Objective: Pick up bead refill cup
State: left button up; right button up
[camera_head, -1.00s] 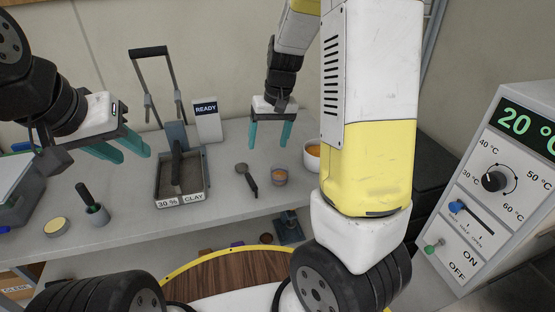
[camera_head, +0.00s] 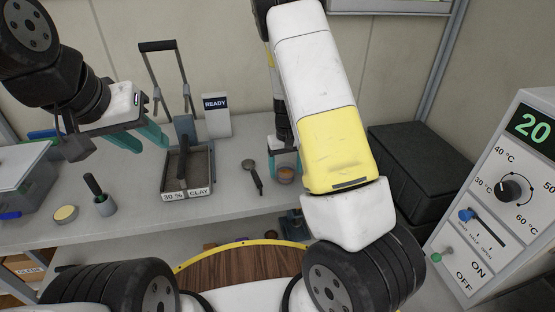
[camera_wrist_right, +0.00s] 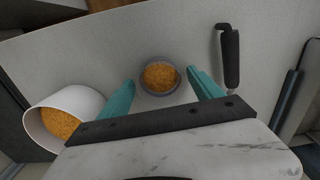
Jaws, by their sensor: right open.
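A small grey cup (camera_head: 286,178) filled with orange beads stands on the bench; it also shows in the right wrist view (camera_wrist_right: 160,78). My right gripper (camera_head: 287,160) is open just above and over the cup, and its teal fingers (camera_wrist_right: 161,82) show on either side of it in the wrist view, with nothing held. A larger white bowl (camera_wrist_right: 38,135) of orange beads is at the left of the wrist view; my right arm hides it in the head view. My left gripper (camera_head: 147,142) is open and empty over the bench's left side.
A dark-handled tool (camera_head: 253,174) lies close to the cup. A black box (camera_head: 412,150) and a heater panel (camera_head: 500,200) are at the right.

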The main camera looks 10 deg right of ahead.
jog(key=shift+f, duration=0.35)
jog(key=c, duration=1.5)
